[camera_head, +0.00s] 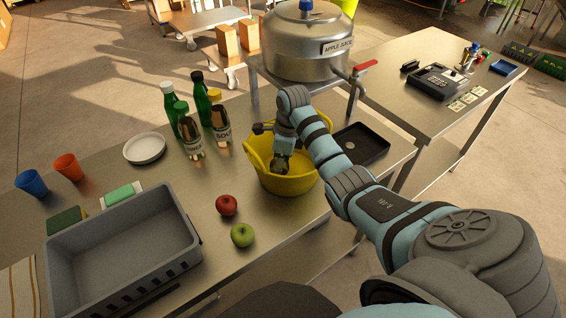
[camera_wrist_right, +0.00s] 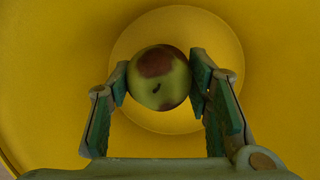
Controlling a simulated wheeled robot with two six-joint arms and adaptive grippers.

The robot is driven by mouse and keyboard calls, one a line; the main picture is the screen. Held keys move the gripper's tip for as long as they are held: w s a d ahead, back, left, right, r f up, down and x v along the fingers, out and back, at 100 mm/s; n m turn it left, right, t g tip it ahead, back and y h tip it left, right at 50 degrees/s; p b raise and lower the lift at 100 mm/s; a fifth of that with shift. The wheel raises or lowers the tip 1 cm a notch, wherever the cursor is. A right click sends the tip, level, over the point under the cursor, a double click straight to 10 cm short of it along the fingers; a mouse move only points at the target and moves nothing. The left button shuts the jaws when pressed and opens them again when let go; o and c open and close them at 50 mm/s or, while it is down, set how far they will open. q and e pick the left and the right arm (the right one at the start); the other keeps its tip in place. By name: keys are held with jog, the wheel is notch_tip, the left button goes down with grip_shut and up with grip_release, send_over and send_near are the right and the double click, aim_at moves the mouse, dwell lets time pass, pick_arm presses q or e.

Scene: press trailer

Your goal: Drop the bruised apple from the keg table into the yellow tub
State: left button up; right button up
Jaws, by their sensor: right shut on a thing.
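The bruised apple (camera_wrist_right: 165,90), green with brown-red patches and a dark mark, is between the two fingers of my right gripper (camera_wrist_right: 160,78) in the right wrist view. The gripper is shut on it, with a finger at each side. The yellow tub (camera_head: 266,182) stands on the steel table, and my right gripper (camera_head: 281,166) reaches down into it from above. In the wrist view the tub's yellow inside (camera_wrist_right: 270,60) surrounds the apple, with the round floor behind it. The apple is mostly hidden in the head view. My left gripper is not in view.
A red apple (camera_head: 227,205) and a green apple (camera_head: 242,235) lie left of the tub. A grey crate (camera_head: 122,250) fills the front left. A black tray (camera_head: 360,144) and the keg (camera_head: 306,45) are right and behind.

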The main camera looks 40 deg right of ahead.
aim_at(286, 163)
jog(key=shift+w+r, duration=0.1)
jog(key=shift+r, duration=0.1)
jog(key=shift+f, duration=0.55)
jog(key=o, duration=1.2)
jog(key=shift+r, duration=0.1)
jog(key=shift+r, duration=0.4)
jog(key=r, duration=0.4)
jog(key=r+p, duration=0.1)
jog(key=r, duration=0.1)
jog(key=shift+s+d+r, duration=0.1)
jog(key=shift+s+d, duration=0.2)
jog(key=shift+d, duration=0.05)
jog(key=r+p, duration=0.3)
jog(key=r, duration=0.1)
jog(key=s+r+p, duration=0.1)
jog(key=r+p, duration=0.1)
jog(key=shift+d+p, duration=0.25)
jog(key=shift+p, duration=0.05)
